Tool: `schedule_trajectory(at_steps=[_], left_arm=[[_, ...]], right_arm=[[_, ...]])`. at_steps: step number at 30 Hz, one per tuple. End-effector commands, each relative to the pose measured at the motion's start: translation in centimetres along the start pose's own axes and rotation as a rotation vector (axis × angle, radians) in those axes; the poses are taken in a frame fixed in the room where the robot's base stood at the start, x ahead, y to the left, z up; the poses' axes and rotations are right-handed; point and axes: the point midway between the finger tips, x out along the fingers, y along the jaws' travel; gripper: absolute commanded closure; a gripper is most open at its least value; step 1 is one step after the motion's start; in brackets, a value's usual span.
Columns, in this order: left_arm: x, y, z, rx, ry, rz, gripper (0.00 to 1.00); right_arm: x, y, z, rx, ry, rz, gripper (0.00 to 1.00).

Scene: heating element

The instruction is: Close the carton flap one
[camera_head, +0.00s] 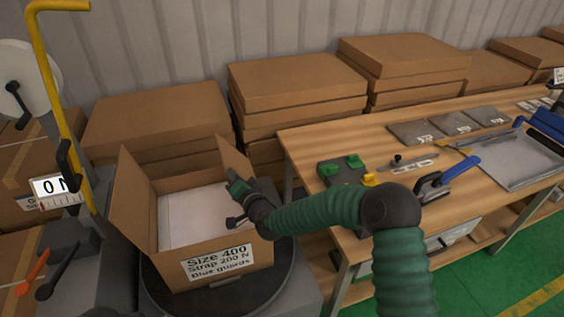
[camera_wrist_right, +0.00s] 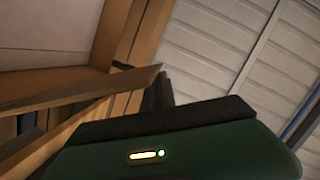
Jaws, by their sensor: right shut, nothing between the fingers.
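The open carton (camera_head: 185,262) sits on a dark round turntable (camera_head: 288,270) in the head view. Its left flap (camera_head: 134,200) and its right flap (camera_head: 236,160) both stand up; a white sheet or panel (camera_head: 195,212) shows inside. The carton's front carries a label reading "Size 400, Strap 200 N, Blue guards". My right gripper (camera_head: 237,206) is shut and empty at the carton's right side, close to the right flap. In the right wrist view, a brown cardboard edge (camera_wrist_right: 95,92) runs close by the dark fingers (camera_wrist_right: 158,90); I cannot tell whether they touch. My left gripper is out of view.
A wooden workbench (camera_head: 370,138) on the right carries a green-knobbed fixture (camera_head: 342,170), grey plates and a blue-handled tool (camera_head: 447,178). Stacked flat boxes (camera_head: 295,85) line the back. A yellow post (camera_head: 62,110) and a gauge (camera_head: 55,187) stand left of the carton.

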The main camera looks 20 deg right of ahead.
Motion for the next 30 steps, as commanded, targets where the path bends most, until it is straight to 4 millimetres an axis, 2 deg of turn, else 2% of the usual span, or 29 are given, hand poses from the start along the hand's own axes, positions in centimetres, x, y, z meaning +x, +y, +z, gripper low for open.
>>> schedule_trajectory(at_steps=[1, 9, 18, 24, 30], left_arm=[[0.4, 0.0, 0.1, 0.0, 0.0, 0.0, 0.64], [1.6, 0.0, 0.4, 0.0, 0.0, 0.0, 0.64], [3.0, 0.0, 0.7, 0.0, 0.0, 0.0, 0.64], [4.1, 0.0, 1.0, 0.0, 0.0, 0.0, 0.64], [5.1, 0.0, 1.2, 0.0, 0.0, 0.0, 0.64]], right_arm=[[0.3, -0.2, 1.3, -0.045, -0.004, 0.007, 1.0], [1.5, 0.2, 6.2, -0.292, -0.003, 0.068, 1.0], [2.8, 2.1, 11.3, -0.567, -0.003, 0.139, 1.0], [3.4, 3.8, 14.0, -0.727, -0.002, 0.179, 1.0], [3.9, 5.4, 15.6, -0.822, -0.001, 0.206, 1.0]])
